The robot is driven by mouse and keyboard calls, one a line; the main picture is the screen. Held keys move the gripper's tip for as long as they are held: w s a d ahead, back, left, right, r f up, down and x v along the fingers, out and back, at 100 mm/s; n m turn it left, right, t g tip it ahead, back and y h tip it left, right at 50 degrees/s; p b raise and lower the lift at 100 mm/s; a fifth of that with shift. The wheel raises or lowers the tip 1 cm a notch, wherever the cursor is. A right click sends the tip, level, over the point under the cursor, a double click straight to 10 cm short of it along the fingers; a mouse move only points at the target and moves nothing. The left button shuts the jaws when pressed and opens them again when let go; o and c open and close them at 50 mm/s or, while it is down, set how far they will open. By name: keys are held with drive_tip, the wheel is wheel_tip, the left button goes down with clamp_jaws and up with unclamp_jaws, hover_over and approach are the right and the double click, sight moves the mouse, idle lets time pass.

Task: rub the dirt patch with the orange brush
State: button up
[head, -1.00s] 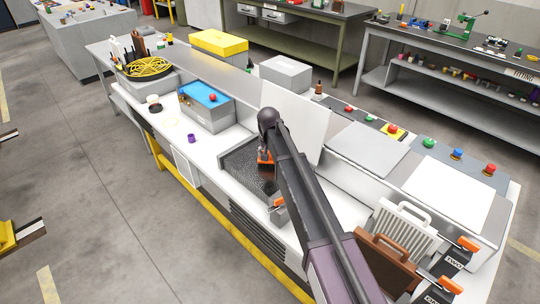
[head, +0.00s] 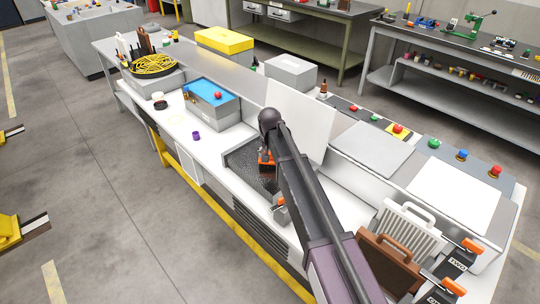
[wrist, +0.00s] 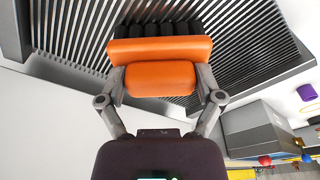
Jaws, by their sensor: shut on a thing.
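My gripper (wrist: 162,88) is shut on the orange brush (wrist: 160,50). The brush has an orange block and black bristles (wrist: 165,28), which point away from the gripper. In the head view the brush (head: 266,157) is over the dark ribbed grate (head: 242,156) on the white bench, partly hidden by my arm. In the wrist view the bristles overlap the ribbed grate (wrist: 235,55). I cannot tell whether they touch it. I cannot make out the dirt patch clearly; my arm and the brush hide part of the grate.
A grey box with a blue top (head: 212,98) and a purple cup (head: 196,136) stand left of the grate. A white upright panel (head: 300,118) stands behind it. Brown (head: 388,262) and white (head: 407,232) handled pieces are at the right.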

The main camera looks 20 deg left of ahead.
drive_tip(key=shift+s+d+f, duration=0.1)
drive_tip(key=shift+s+d, duration=0.25)
drive_tip(key=shift+d, duration=0.5)
drive_tip(key=shift+s+d, duration=0.35)
drive_tip(key=shift+d, duration=0.45)
drive_tip(key=shift+d, duration=0.15)
drive_tip(key=shift+s+d, duration=0.35)
drive_tip(key=shift+d, duration=0.45)
drive_tip(key=shift+s+d, duration=0.3)
drive_tip(key=shift+d, duration=0.45)
drive_tip(key=shift+s+a, duration=0.3)
drive_tip(key=shift+s, duration=0.6)
drive_tip(key=shift+a, duration=0.1)
